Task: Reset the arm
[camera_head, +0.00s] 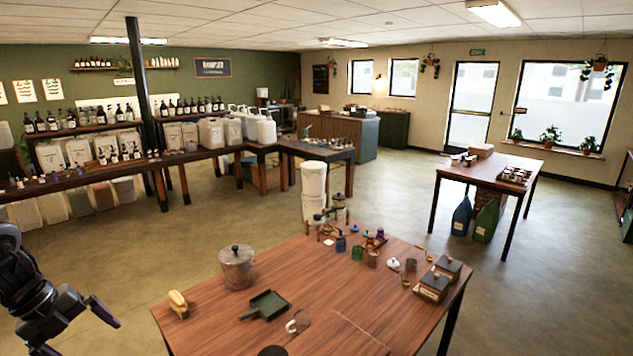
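My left gripper (75,331) is low at the left edge of the view, left of the wooden table (215,311) and apart from it. Its two dark fingers are spread wide with nothing between them. Only the end of this arm shows; the rest is cut off by the frame. My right gripper is not in view.
The table holds a lidded metal pot (236,268), a yellow item (178,303), a dark green dustpan (265,305), a clear cup (298,323) and dark boxes (433,286). White stacked buckets (313,185) stand behind it. The floor (105,265) left of the table is clear.

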